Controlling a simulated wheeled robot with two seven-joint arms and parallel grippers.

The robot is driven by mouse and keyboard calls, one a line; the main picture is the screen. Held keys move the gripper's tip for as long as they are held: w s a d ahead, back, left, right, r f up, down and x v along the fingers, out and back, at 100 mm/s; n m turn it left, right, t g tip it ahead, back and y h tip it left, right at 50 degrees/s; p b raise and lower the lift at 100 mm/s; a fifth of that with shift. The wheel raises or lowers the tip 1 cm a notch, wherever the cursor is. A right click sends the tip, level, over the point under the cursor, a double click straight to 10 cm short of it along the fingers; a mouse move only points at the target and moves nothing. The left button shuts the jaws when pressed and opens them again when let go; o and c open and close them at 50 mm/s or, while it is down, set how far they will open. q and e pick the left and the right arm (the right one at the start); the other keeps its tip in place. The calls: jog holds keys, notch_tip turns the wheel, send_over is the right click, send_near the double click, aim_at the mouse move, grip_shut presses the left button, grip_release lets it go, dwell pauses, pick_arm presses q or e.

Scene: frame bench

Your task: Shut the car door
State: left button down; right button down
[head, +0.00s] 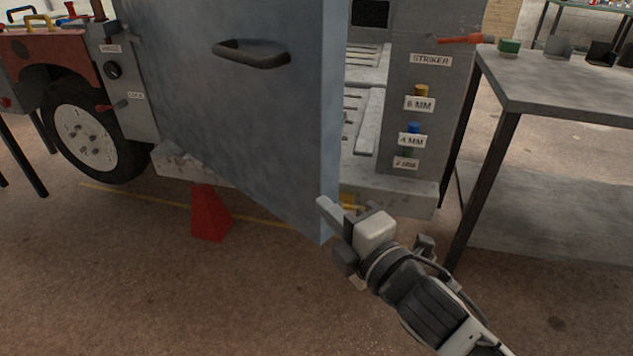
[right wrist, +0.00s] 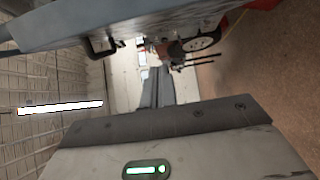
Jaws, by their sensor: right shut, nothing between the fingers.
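The car door (head: 225,100) is a large blue-grey panel with a dark handle (head: 252,54) near its top. It stands open, its free edge toward me and apart from the grey post labelled STRIKER (head: 415,110). My right gripper (head: 328,207) is shut and empty at the lower corner of the door's free edge. Whether it touches the door I cannot tell. In the right wrist view the shut fingers (right wrist: 157,88) point away from the camera, with a grey panel, probably the door (right wrist: 130,22), along the top. My left gripper is out of view.
A grey metal table (head: 560,100) stands at the right, with small items on top. A red cone-like block (head: 209,213) is on the floor below the door. A wheel (head: 85,135) and red bodywork are at the left. The floor in front is clear.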

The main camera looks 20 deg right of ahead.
aim_at(316, 171)
jog(key=w, duration=0.9)
jog(key=shift+w, duration=0.4)
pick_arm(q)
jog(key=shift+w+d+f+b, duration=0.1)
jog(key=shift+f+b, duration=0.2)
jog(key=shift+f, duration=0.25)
pick_arm(e)
jog(key=shift+w+d, duration=0.3)
jog(key=shift+d, duration=0.4)
